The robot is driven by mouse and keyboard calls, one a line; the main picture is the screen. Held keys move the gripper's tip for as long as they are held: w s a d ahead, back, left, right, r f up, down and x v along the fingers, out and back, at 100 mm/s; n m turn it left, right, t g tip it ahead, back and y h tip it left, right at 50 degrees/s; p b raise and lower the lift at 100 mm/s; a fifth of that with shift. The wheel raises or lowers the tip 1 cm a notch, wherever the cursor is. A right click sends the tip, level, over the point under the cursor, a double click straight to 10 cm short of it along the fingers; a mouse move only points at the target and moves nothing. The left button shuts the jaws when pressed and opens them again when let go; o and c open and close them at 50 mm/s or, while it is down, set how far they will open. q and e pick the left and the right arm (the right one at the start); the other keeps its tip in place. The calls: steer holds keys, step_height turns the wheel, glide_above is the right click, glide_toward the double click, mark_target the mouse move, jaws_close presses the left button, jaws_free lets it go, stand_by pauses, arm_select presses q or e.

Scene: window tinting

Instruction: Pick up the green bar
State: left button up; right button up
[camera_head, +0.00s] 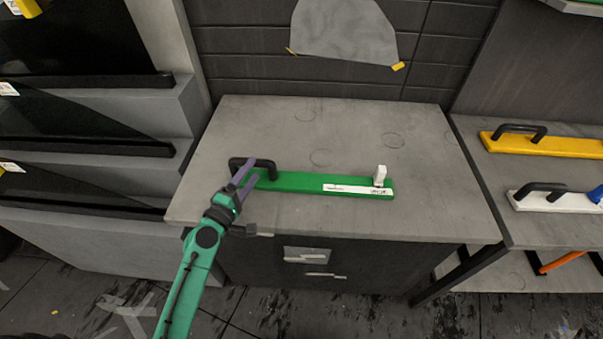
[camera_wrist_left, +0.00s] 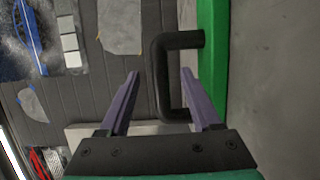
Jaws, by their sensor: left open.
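The green bar (camera_head: 310,182) lies flat along the front part of the grey cabinet top. It has a black loop handle (camera_head: 266,163) at its left end and a white block (camera_head: 380,174) at its right end. My left gripper (camera_head: 245,172) is open at the handle. In the left wrist view, the handle's long grip (camera_wrist_left: 162,80) shows between the two purple fingers of my left gripper (camera_wrist_left: 162,76). The right-hand finger appears in the gap between grip and green bar (camera_wrist_left: 213,60). I cannot tell whether either finger touches the handle. My right gripper is out of view.
The cabinet top (camera_head: 270,125) is clear behind the bar. A right-hand table holds a yellow bar (camera_head: 565,146) and a white bar (camera_head: 555,204) with similar black handles. Grey shelves (camera_head: 110,115) with dark panels stand at the left. A grey sheet (camera_head: 343,35) hangs on the back wall.

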arm_select(q)
steer(key=p, duration=0.1)
glide_above(265, 170)
steer(key=s, duration=0.1)
steer(key=shift+a+r, duration=0.1)
steer(key=shift+a, duration=0.05)
steer(key=shift+w, duration=0.3)
steer(key=shift+w+f, duration=0.15)
steer(key=shift+f, duration=0.05)
jaws_close()
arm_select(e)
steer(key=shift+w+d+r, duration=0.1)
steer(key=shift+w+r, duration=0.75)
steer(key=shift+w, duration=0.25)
arm_select(q)
steer(key=shift+r, duration=0.15)
